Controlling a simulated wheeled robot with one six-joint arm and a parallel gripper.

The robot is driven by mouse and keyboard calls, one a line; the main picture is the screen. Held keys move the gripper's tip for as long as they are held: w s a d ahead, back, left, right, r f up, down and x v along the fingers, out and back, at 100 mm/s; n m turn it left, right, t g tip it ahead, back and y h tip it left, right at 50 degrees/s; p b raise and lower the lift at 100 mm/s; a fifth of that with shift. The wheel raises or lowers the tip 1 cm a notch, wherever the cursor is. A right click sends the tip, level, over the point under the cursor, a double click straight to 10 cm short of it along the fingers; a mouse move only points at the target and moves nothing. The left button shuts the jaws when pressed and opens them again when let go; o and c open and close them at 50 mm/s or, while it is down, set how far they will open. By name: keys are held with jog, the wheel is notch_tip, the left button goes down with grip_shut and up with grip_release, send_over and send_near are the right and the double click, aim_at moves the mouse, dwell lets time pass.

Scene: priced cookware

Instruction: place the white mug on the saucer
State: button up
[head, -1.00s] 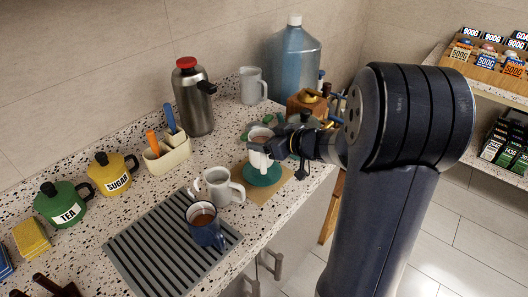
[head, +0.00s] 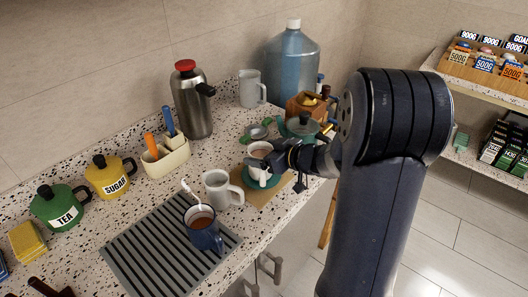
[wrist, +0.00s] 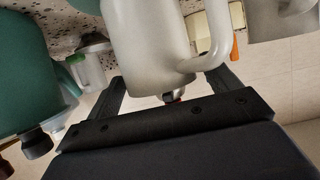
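The white mug (head: 260,152) with brown contents stands upright over the teal saucer (head: 250,182) near the counter's right end. Its base looks to be at the saucer, though the exact contact is hard to see. My gripper (head: 277,160) is at the mug's right side in the head view. In the wrist view the mug (wrist: 150,45) is seen upside down between my two spread fingers (wrist: 168,85), with its handle near the right finger. A gap shows between the mug body and that finger, so the gripper looks open.
Another white mug (head: 217,190) and a blue mug (head: 206,236) with a spoon stand to the left, the blue one on a grey ribbed mat (head: 150,250). A teal lidded pot (head: 303,126) stands close behind my gripper. A steel flask (head: 190,105) is farther back.

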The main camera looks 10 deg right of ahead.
jog(key=shift+o, duration=0.2)
jog(key=shift+r, duration=0.2)
jog(key=v, duration=1.2)
jog(key=shift+p, duration=0.4)
jog(key=shift+f, duration=0.15)
jog(key=x, duration=1.1)
jog(key=shift+w+a+b, duration=0.15)
jog(key=shift+b, duration=0.2)
jog(key=shift+w+a, duration=0.2)
jog(key=shift+w, duration=0.1)
jog(key=shift+s+d+r+p, duration=0.1)
jog(key=shift+r+p, duration=0.25)
jog(key=shift+r, duration=1.05)
